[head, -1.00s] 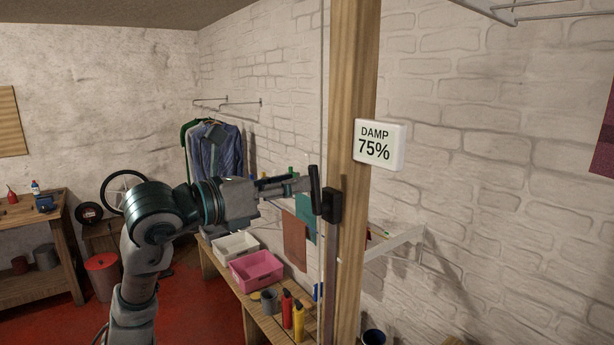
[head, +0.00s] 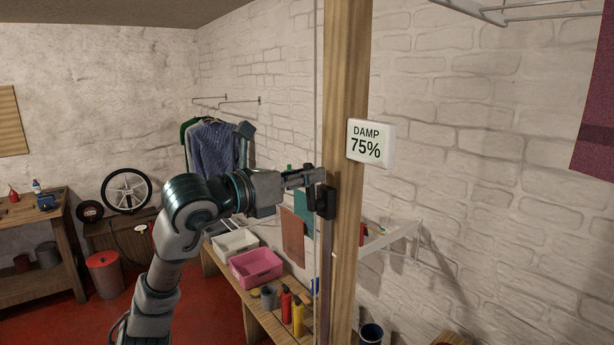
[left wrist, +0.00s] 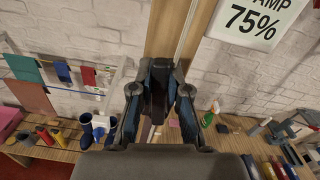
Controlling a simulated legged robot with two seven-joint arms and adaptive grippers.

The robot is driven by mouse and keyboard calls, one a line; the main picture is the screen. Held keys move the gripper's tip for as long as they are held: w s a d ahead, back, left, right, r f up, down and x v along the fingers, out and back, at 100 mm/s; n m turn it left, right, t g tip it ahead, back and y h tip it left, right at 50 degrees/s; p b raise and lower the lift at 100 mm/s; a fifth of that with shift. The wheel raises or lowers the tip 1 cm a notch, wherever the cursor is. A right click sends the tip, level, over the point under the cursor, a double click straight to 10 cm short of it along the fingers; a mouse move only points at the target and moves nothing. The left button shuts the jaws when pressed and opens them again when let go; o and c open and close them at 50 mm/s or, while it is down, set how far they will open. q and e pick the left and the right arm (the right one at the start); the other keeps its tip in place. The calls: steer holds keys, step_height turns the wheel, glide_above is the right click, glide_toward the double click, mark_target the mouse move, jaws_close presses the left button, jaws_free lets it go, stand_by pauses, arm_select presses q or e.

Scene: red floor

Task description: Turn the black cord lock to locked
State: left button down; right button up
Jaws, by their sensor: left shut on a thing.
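The black cord lock (head: 329,203) is mounted on the left side of an upright wooden post (head: 347,100), where a thin cord runs down. My left gripper (head: 316,190) reaches in from the left and is at the lock. In the left wrist view my left gripper (left wrist: 159,105) has its two fingers on either side of the dark lock (left wrist: 159,88) and is shut on it. The fingers partly hide the lock, so I cannot tell its exact turn. My right gripper is not in view.
A white sign (head: 371,143) reading DAMP 75% is on the post, close to the right of the lock. A low wooden bench below holds a pink bin (head: 257,267), a white bin (head: 236,243) and bottles (head: 298,316). A white wall rack (head: 390,245) stands behind the post.

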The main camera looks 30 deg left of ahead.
arm_select(q)
steer(key=shift+w+f, duration=0.1)
steer(key=w+a+f+n+b, duration=0.2)
steer(key=a+f+n, duration=0.2)
steer(key=n, duration=1.2)
steer(key=shift+a+f, duration=0.2)
steer(key=shift+f, duration=0.7)
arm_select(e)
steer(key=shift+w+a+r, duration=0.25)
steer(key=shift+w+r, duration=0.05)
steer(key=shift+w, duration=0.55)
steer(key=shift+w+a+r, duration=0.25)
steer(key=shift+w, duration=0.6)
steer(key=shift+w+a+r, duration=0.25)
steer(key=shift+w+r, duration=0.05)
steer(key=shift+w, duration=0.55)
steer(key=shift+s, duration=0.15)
